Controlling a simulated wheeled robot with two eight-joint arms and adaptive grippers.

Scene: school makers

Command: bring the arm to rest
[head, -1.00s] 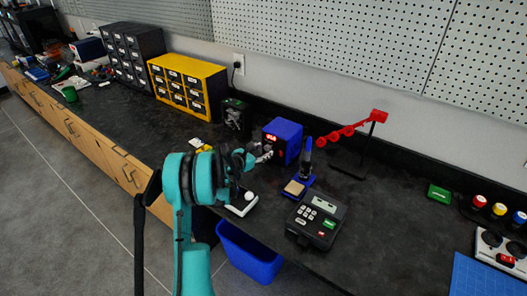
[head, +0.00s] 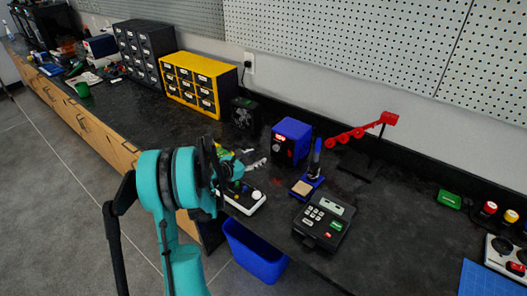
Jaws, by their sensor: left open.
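My left arm comes up from the bottom left in teal and black. Its gripper (head: 246,160) is open, over the front part of the black bench (head: 380,225). It is left of the blue soldering station (head: 292,141) and appears apart from it. The fingers are small in view and partly hidden by the wrist. A white device with a round knob (head: 246,200) lies on the bench just below the gripper, partly covered by the arm. My right gripper does not show.
A soldering iron stand (head: 306,186), a black keypad device (head: 323,222) and a red arm on a stand (head: 362,131) stand to the right. Yellow drawers (head: 200,84) stand behind. Bare bench lies right of the keypad device.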

